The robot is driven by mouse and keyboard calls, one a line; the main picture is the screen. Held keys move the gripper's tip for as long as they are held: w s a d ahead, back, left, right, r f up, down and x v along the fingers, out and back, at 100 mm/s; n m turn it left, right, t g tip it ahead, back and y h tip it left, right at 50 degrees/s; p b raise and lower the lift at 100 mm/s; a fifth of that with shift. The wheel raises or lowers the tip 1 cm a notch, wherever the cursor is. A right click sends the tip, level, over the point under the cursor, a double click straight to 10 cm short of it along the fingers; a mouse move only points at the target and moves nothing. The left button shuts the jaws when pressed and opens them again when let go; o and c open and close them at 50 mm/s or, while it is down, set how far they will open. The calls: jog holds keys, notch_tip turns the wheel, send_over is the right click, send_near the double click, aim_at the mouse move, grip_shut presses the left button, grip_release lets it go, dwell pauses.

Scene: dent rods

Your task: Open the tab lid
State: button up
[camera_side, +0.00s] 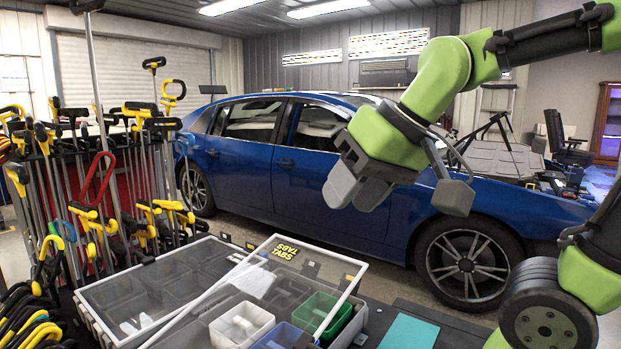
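My gripper (409,196) hangs above and to the right of the lid, in front of the blue car, clear of the case.
White, green (322,314) and blue bins sit in the case. A rack of yellow-handled rods (95,190) crowds the left. The blue car (300,190) stands behind. A teal pad (409,332) lies right of the case. Open air separates my gripper from the lid.

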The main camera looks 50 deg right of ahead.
jog(key=w+d+f+h, duration=0.1)
jog(key=w+d, duration=0.4)
jog(key=w, duration=0.5)
jog(key=shift+m+g, duration=0.3)
jog(key=shift+g, duration=0.1)
jog(key=a+f+g, duration=0.1)
jog(key=f, duration=0.1)
jog(key=s+a+f+n+g, duration=0.1)
jog(key=f, duration=0.1)
jog(key=s+a+f+n, duration=0.1)
jog(key=a+f, duration=0.1)
jog(key=shift+s+f+g, duration=0.15)
jog(key=shift+s+g, duration=0.1)
jog(key=shift+g, duration=0.15)
jog(key=s+a+f+n+g, duration=0.1)
jog(key=f, duration=0.4)
jog(key=s+a+f+n+g, duration=0.1)
jog(key=s+f, duration=0.1)
jog(key=f, duration=0.3)
jog(key=s+f+n+g, duration=0.1)
jog(key=s+f, duration=0.1)
jog(key=f, duration=0.3)
jog(key=shift+a+f+h, duration=0.2)
jog(key=shift+a+h, duration=0.1)
jog(key=shift+a, duration=0.1)
grip_shut()
